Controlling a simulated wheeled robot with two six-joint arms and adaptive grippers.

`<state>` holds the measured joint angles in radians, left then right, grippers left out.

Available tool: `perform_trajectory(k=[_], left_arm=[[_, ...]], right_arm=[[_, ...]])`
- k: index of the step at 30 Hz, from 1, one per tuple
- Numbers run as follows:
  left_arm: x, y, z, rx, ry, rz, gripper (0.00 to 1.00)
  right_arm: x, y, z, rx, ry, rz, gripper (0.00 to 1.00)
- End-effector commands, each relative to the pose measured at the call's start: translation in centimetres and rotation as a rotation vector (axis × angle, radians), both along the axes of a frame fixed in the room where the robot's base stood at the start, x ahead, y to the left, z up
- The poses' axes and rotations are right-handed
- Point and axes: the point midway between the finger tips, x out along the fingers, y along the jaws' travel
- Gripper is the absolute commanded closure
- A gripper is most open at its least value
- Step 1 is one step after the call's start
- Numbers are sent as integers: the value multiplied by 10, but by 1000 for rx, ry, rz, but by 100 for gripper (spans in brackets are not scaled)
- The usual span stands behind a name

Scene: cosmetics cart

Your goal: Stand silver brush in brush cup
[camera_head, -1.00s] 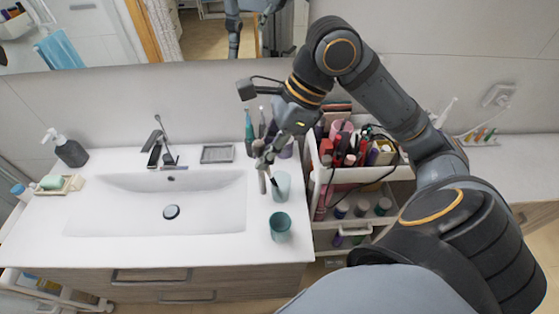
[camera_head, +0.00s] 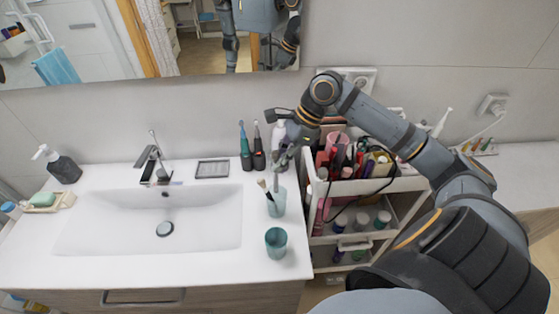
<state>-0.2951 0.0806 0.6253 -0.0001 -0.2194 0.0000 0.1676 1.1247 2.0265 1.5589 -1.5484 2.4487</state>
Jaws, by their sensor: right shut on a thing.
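My right gripper (camera_head: 281,162) is above the pale teal brush cup (camera_head: 277,206) at the right of the basin. It is shut on the silver brush (camera_head: 276,181), a thin grey upright shape reaching down to the cup's mouth. Whether its lower end is inside the cup is hard to tell. Another brush (camera_head: 264,188), with a dark handle and pale head, leans in the cup toward the left. My left gripper is not in view.
A darker teal cup (camera_head: 276,243) stands in front of the brush cup. Two electric toothbrushes (camera_head: 252,148) stand behind. A cart (camera_head: 352,188) with cosmetics is at the right. The white basin (camera_head: 150,225) is left.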

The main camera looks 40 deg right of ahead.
Motion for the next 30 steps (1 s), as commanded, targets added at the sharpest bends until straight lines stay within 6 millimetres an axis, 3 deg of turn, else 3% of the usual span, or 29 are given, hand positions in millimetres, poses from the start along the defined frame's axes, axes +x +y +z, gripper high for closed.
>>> perform_trajectory(k=[4, 25, 26, 30], left_arm=[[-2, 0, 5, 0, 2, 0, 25], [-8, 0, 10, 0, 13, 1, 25], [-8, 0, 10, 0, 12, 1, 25], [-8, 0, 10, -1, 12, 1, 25]], right_arm=[[0, 0, -10, 1, 0, 0, 100], [0, 1, -22, 2, -1, 0, 100], [0, 1, -22, 1, 0, 0, 82], [0, 0, -22, 1, -1, 0, 63]])
